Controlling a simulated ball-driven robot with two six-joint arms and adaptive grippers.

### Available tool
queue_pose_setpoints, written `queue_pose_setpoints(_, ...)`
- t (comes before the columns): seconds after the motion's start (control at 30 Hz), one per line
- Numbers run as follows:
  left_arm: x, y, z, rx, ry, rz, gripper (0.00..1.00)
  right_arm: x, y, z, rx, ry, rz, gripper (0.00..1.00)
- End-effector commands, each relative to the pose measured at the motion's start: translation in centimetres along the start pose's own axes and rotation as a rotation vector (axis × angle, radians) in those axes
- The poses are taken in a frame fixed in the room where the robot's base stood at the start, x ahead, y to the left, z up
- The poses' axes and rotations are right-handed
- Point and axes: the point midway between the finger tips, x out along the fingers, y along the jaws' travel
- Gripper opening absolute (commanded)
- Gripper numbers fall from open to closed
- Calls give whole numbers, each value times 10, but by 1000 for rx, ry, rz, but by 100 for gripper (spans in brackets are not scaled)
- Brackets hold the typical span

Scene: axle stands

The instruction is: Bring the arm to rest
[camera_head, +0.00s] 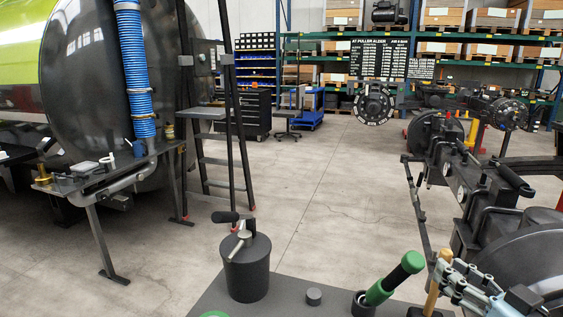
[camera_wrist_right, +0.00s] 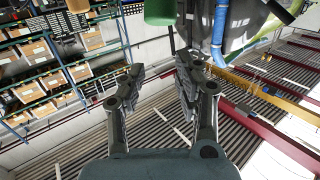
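My right gripper (camera_head: 462,284) is at the lower right of the head view, just right of the green-handled tool. In the right wrist view its two fingers (camera_wrist_right: 160,72) stand apart with nothing between them. The green-handled tool (camera_head: 395,278) leans upright in a dark cup (camera_head: 363,304) on the grey table. A green cylinder end (camera_wrist_right: 160,12) shows beyond the fingertips in the wrist view, apart from them. A wooden handle (camera_head: 432,298) stands close to the left of the gripper; whether they touch is unclear. My left gripper is in neither view.
Dark axle machinery (camera_head: 510,225) fills the right side. A side bench (camera_head: 95,180) stands left. The floor between is clear.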

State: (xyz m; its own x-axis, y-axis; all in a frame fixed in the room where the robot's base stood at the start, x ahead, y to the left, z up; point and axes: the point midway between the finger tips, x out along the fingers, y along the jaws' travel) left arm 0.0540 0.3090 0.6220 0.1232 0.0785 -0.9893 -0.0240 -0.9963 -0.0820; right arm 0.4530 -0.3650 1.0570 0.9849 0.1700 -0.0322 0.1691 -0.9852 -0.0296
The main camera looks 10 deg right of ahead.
Motion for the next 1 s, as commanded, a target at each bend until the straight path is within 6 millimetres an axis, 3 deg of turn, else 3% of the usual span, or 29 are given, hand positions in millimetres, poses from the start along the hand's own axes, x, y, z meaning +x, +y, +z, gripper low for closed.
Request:
queue_pose_setpoints(0.17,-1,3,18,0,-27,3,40,-6,-19,15,-14,-179,104,33)
queue_pose_setpoints(0.27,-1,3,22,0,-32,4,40,-21,-35,25,-23,-342,169,33)
queue_pose_setpoints(0.5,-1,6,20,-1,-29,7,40,-88,-75,38,-43,-756,236,33)
queue_pose_setpoints(1.0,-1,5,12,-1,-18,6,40,-198,-128,21,-42,-1211,173,33)
